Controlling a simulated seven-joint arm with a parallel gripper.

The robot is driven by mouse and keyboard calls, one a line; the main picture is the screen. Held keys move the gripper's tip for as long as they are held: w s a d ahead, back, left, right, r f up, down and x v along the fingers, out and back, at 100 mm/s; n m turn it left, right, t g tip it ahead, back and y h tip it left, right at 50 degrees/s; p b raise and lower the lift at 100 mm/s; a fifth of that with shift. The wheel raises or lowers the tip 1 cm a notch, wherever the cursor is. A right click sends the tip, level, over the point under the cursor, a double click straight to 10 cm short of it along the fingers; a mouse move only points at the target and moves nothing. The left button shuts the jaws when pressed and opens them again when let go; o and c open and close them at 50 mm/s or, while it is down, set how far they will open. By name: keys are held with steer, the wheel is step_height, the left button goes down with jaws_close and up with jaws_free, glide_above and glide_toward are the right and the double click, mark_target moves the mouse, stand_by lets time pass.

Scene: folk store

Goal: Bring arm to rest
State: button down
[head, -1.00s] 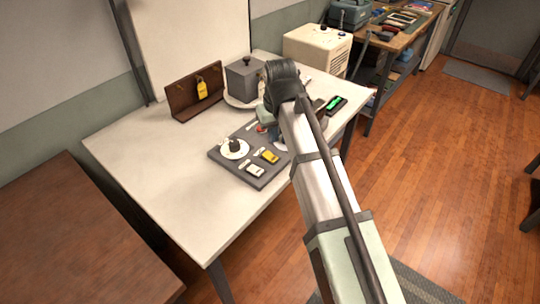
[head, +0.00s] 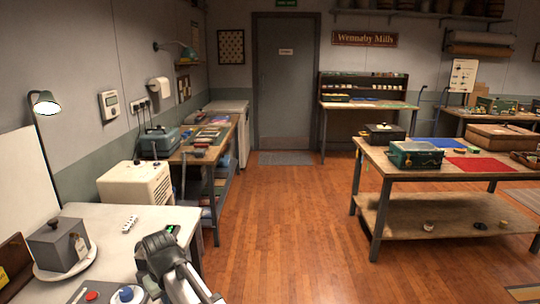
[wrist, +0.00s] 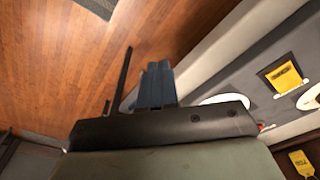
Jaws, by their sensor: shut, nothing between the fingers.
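My arm (head: 172,268) reaches up from the bottom of the head view, over the right part of the white table (head: 122,252). Its dark joint hides what lies behind it, and my fingers cannot be made out there. In the wrist view my gripper (wrist: 156,80) shows its two dark fingers side by side, closed and holding nothing. Wood floor lies beyond the fingertips, with the pale table surface to the right.
On the white table stand a grey box (head: 58,243) on a white plate (head: 90,264), a white strip (head: 130,224) and a green-lit device (head: 171,229). A cream cabinet (head: 137,188) stands behind. The middle floor (head: 270,220) is clear. A workbench (head: 460,172) stands right.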

steer(key=w+d+f+m, duration=0.25)
steer(key=d+f, duration=0.45)
steer(key=d, duration=0.5)
steer(key=w+d+f+m, duration=0.2)
steer(key=w+d+f, duration=0.2)
steer(key=d+f, duration=0.6)
steer(key=s+d+f+m, duration=0.2)
steer(key=d+f, duration=0.1)
steer(key=d, duration=0.5)
steer(key=s+d+f+m+g+h, duration=0.1)
steer(key=s+d+f, duration=0.15)
steer(key=d, duration=0.55)
steer(key=s+d+f+m, duration=0.2)
steer(key=d+f, duration=0.2)
steer(key=d, duration=0.4)
steer(key=s+f+g, duration=0.3)
steer(key=s+f, duration=0.7)
steer(key=s, duration=0.5)
steer(key=s+f+g, duration=0.3)
steer(key=s+f, duration=0.7)
steer(key=s, duration=0.5)
steer(key=shift+f+g, duration=0.2)
steer(key=shift+g, duration=0.2)
steer(key=c, duration=1.8)
jaws_free()
steer(key=shift+d, duration=0.1)
